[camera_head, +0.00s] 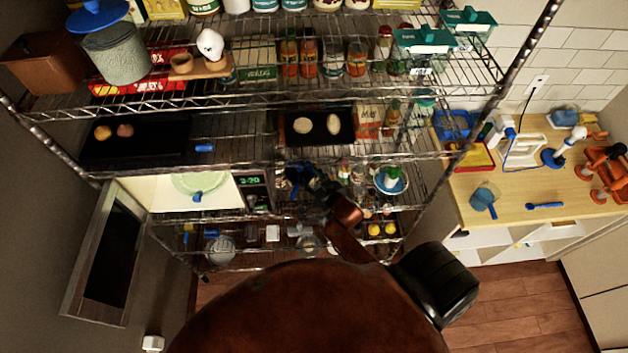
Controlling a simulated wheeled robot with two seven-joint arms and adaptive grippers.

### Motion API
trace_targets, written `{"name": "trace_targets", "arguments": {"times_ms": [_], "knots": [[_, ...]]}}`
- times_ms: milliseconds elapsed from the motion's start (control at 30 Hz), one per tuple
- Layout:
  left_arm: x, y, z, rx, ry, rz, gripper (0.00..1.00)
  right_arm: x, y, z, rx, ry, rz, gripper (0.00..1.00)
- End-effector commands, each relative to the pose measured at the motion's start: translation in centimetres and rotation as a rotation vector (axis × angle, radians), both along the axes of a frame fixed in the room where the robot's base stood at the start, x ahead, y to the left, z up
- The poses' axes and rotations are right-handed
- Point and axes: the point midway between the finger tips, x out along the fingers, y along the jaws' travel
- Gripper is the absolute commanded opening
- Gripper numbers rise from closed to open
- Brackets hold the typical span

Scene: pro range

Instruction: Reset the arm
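My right arm (342,213) reaches forward from the lower middle toward the wire shelf rack (240,100). Its dark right gripper (302,182) is small and shadowed, in front of the shelf just right of the microwave's display. I cannot make out whether its fingers are open or shut, or whether it holds anything. No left gripper shows. My own brown body covers the bottom middle of the view.
The microwave (254,196) on the rack stands open, a pale green plate (203,183) inside; its door (103,255) sticks out at the left. Two black trays with round food sit above. A wooden counter (520,188) with tools is at right. Wood floor (525,310) is clear.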

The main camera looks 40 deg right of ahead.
Motion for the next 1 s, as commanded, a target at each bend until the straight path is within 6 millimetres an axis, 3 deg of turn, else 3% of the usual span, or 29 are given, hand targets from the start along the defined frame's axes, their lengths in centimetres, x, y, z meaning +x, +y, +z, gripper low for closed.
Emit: {"name": "trace_targets", "arguments": {"times_ms": [200, 667, 767, 1000], "knots": [[0.1, 0.0, 0.0, 0.000, -0.001, 0.000, 0.40, -2.8, 0.2, 1.2, 0.000, 0.000, 0.000, 0.40], [0.1, -0.1, 0.0, -0.001, -0.001, 0.000, 0.40, -4.1, 0.1, 1.3, -0.004, 0.025, -0.010, 0.40], [0.1, -0.1, 0.0, -0.001, -0.001, 0.000, 0.40, -6.1, -0.1, 0.7, -0.015, 0.106, -0.033, 0.40], [0.1, -0.2, 0.0, -0.002, -0.002, 0.000, 0.40, -15.3, 0.1, -0.7, -0.047, 0.434, -0.064, 0.40]]}}
